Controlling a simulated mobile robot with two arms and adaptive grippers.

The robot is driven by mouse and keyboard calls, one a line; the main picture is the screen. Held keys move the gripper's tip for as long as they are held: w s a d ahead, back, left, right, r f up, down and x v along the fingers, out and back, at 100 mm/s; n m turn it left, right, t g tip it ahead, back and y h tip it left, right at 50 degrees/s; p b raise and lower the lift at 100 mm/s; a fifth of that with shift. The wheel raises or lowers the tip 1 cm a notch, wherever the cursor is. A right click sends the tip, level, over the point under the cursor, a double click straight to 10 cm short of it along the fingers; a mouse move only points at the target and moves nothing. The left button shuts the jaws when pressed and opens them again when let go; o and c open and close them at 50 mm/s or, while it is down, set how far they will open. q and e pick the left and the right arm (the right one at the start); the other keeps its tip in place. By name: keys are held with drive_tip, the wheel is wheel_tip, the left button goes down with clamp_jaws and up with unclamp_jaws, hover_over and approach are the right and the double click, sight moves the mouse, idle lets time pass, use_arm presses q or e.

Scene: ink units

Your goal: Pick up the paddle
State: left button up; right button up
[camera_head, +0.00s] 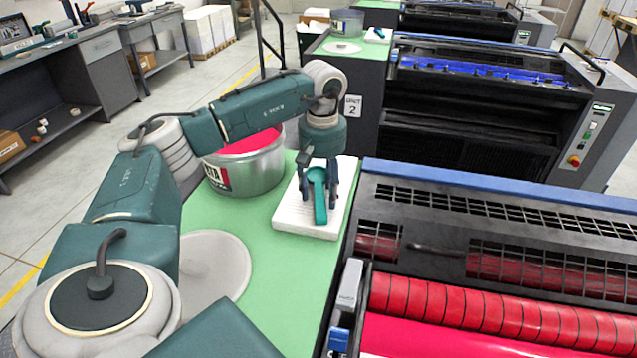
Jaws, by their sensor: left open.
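The teal paddle (320,209) lies on a white pad (291,220) on the green top beside the press. My left gripper (318,198) points down over the paddle, with one dark finger on each side of its narrower part. The fingers are apart. I cannot tell whether they touch the paddle. The paddle's far end is partly hidden under the gripper. My right gripper is not in view.
A metal ink can (262,172) with magenta ink stands left of the pad, partly behind my left arm. A round translucent lid (213,262) lies on the green top (275,262). The press with red rollers (480,312) borders the right side.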

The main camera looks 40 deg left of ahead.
use_arm(q)
drive_tip(key=c, duration=0.3)
clamp_jaws()
drive_tip(key=shift+r, duration=0.1)
drive_tip(key=shift+w+r, duration=0.1)
drive_tip(key=shift+r, duration=0.45)
wheel_tip(320, 180, up, 7)
drive_tip(key=shift+d+r+b, duration=0.1)
drive_tip(key=shift+b, duration=1)
wheel_tip(320, 180, up, 12)
drive_tip(key=p, duration=0.4)
hover_over(323, 194)
drive_tip(key=shift+f, duration=0.2)
